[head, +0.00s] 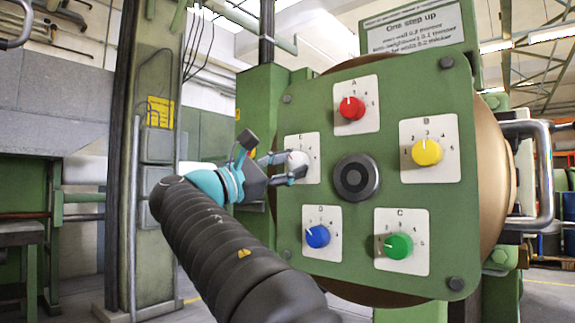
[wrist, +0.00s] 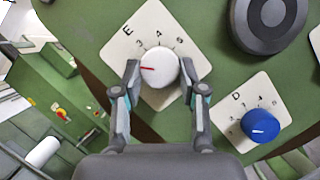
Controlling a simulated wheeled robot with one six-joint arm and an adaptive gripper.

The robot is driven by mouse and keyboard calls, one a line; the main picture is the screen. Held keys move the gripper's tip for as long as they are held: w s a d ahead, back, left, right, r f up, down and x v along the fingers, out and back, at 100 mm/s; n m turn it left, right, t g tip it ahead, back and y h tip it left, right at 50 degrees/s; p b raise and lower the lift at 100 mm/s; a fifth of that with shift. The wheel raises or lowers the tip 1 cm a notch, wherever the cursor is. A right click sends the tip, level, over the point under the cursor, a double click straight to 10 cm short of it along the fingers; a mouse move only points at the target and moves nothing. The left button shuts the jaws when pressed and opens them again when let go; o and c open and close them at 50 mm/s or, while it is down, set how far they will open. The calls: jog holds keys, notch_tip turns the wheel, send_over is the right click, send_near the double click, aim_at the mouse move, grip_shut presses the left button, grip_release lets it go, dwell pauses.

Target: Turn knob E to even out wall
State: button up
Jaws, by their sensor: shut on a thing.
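Knob E (wrist: 163,68) is a white round knob with a red pointer line on a white plate marked E. In the wrist view its pointer faces left, toward one finger; the numeral there is hidden, while numerals up to 5 show above. My gripper (wrist: 158,74) has one finger on each side of the knob and is shut on it. In the head view, knob E (head: 297,160) is at the panel's left, partly covered by my gripper (head: 293,169). The green panel (head: 330,108) carries the knob plates. No wall reading is visible.
Red knob A (head: 352,108), yellow knob B (head: 427,152), green knob C (head: 398,246) and blue knob D (head: 317,236) surround a dark central hub (head: 355,178). B's pointer faces 3. A sign (head: 415,27) above reads "One step up"; its smaller lines are hard to read.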

jog(key=o, duration=1.1)
jog(key=shift+o, duration=0.2)
jog(key=shift+a, duration=0.1)
jog(key=v, duration=1.2)
